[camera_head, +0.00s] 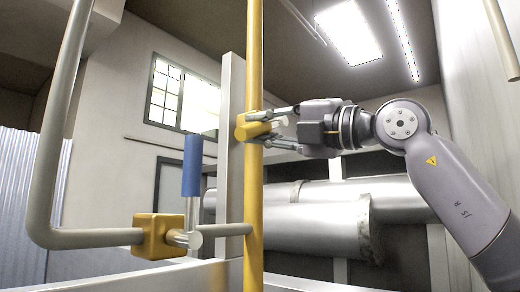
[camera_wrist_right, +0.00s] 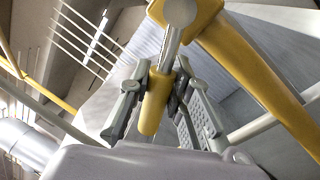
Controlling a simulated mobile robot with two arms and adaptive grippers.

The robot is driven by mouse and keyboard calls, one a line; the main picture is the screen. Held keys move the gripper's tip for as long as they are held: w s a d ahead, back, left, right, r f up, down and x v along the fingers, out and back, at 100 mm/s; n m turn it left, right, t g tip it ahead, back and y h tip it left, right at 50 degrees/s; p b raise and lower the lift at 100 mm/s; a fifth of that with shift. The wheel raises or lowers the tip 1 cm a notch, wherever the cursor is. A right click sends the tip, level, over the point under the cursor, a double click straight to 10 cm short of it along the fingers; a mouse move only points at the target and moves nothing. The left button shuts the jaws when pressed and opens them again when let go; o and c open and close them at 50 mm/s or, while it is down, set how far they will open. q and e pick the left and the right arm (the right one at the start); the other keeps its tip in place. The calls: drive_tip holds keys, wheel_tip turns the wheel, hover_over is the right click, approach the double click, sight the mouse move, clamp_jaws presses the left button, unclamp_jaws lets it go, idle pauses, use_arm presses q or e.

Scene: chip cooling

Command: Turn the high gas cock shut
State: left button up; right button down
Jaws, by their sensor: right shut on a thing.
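The high gas cock (camera_head: 252,130) sits on a tall yellow pipe (camera_head: 254,190), in the upper middle of the head view. In the right wrist view its yellow body (camera_wrist_right: 206,10) has a round metal hub, and a metal lever runs from the hub to a yellow grip (camera_wrist_right: 151,112). My right gripper (camera_head: 280,126) reaches in from the right. In the wrist view its fingers (camera_wrist_right: 155,100) stand on both sides of the yellow grip, shut on it. In the head view the fingers partly hide the handle. My left gripper is not in view.
A second cock with a yellow body (camera_head: 158,236) and an upright blue handle (camera_head: 192,165) is on a bent grey pipe (camera_head: 90,238) at lower left. A pale post (camera_head: 230,160) stands just behind the yellow pipe. Large silver ducts (camera_head: 315,216) run behind my right arm.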

drive_tip(key=m, duration=0.1)
drive_tip(key=r+m+b, duration=0.1)
drive_tip(key=m, duration=0.1)
drive_tip(key=shift+s+a+r+t+b, duration=0.1)
drive_tip(key=shift+s+r+t+b, duration=0.05)
drive_tip(key=shift+s+t+b, duration=0.2)
drive_tip(key=shift+r+m+t+b, duration=0.35)
drive_tip(key=shift+r+m+b, duration=0.15)
drive_tip(key=shift+m, duration=0.5)
drive_tip(key=shift+w+r+m+h, duration=0.1)
drive_tip(key=shift+r+m+h, duration=0.2)
drive_tip(key=shift+m, duration=0.1)
drive_tip(key=c, duration=1.4)
unclamp_jaws()
drive_tip(key=shift+c, duration=0.2)
drive_tip(key=shift+f, duration=0.1)
